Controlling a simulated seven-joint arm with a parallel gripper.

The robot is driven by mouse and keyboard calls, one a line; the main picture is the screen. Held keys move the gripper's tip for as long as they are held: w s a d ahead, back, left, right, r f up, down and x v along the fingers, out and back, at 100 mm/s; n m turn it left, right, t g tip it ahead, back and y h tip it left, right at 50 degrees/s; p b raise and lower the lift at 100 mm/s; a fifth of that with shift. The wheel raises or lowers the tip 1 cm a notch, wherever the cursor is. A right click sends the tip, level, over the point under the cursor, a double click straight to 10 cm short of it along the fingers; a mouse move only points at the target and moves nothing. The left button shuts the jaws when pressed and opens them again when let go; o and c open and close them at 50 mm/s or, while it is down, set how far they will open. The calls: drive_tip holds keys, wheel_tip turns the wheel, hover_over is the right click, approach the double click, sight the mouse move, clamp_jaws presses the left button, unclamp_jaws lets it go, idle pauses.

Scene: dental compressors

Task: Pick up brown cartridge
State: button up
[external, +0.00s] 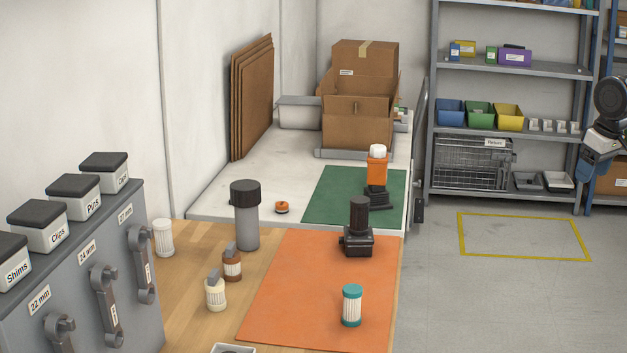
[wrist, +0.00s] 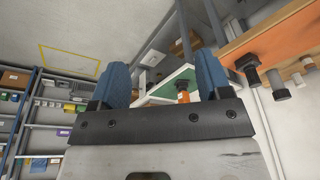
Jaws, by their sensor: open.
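The brown cartridge (external: 232,265) stands upright on the wooden bench in the external view, left of the orange mat. It has a ribbed brown body and a grey piece on top. A cream cartridge (external: 215,294) with a similar grey top stands just in front of it. My gripper (wrist: 160,75) is open and empty, its two blue fingers apart in the wrist view. In the external view it is at the far right edge, partly cut off, high and far from the brown cartridge. I cannot pick out the brown cartridge surely in the wrist view.
A tall grey canister (external: 246,215) stands close behind the brown cartridge. A teal-capped cartridge (external: 352,306) and a black housing (external: 358,238) stand on the orange mat (external: 290,290). A grey cabinet (external: 75,290) with hanging wrenches rises at left. A white cartridge (external: 163,238) stands beside it.

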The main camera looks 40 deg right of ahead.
sight(239, 254)
drive_tip(key=w+a+f+m+g+y, duration=0.25)
drive_tip(key=w+a+m+y, duration=0.55)
drive_tip(key=w+a, duration=2.05)
drive_tip(key=w+a+f+m+y, duration=0.1)
drive_tip(key=w+a+f+m, duration=0.2)
drive_tip(key=w+a+f, duration=0.2)
drive_tip(key=w+a+f+m+y, duration=0.2)
drive_tip(key=w+a+f, duration=0.4)
drive_tip(key=a, duration=0.6)
drive_tip(key=w+a+f+m+y, duration=0.2)
drive_tip(key=w+a+f+m, duration=0.2)
drive_tip(key=w+a+f, duration=0.2)
drive_tip(key=shift+w+a+f, duration=0.1)
drive_tip(key=shift+w+a, duration=1.25)
drive_tip(key=shift+a, duration=0.3)
drive_tip(key=shift+w+a+f+m+y, duration=0.2)
drive_tip(key=shift+a+f+m+y, duration=0.1)
drive_tip(key=shift+a+f, duration=0.1)
drive_tip(key=shift+x, duration=1.25)
drive_tip(key=shift+a, duration=0.15)
